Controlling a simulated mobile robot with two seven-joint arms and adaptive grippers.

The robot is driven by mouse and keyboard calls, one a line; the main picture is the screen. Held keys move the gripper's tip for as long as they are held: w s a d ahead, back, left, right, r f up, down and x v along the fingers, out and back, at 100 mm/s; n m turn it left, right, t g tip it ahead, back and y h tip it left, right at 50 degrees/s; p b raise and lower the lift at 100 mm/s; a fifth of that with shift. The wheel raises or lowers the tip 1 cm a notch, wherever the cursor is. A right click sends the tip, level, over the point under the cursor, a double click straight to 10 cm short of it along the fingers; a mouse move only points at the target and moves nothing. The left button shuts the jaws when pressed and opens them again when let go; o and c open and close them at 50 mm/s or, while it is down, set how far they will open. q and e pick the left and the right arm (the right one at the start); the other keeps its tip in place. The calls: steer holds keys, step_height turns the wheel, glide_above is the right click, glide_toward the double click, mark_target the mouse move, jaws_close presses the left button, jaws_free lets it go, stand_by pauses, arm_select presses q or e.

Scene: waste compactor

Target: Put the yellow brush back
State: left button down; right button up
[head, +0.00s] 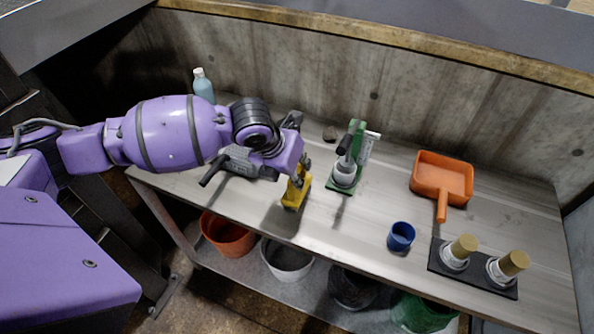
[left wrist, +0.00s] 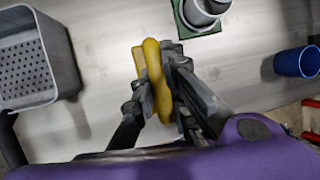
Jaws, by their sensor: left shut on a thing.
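The yellow brush (head: 295,194) is held upright or nearly so by my left gripper (head: 303,167), over the front part of the metal table, left of the green stand. In the left wrist view the yellow brush (left wrist: 153,80) sits between the fingers of my left gripper (left wrist: 160,108), which is shut on it. Its bristles cannot be made out, and whether it touches the table is unclear. A green stand (head: 343,190) holds a white cup (head: 345,174) with a black-handled thing in it. My right gripper is not in view.
A grey basket (head: 250,166) is partly behind my left arm. An orange dustpan (head: 440,172), a blue cup (head: 401,236) and a black holder (head: 474,277) with two wooden-topped things are to the right. A blue bottle (head: 203,88) stands at the back, near a concrete wall. Buckets sit below.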

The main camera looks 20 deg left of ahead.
arm_select(q)
steer(key=shift+f, duration=0.1)
steer(key=shift+f, duration=0.1)
steer(key=c, duration=1.7)
jaws_free()
steer(key=shift+c, duration=0.2)
steer(key=v, duration=1.2)
steer(key=shift+p, duration=0.4)
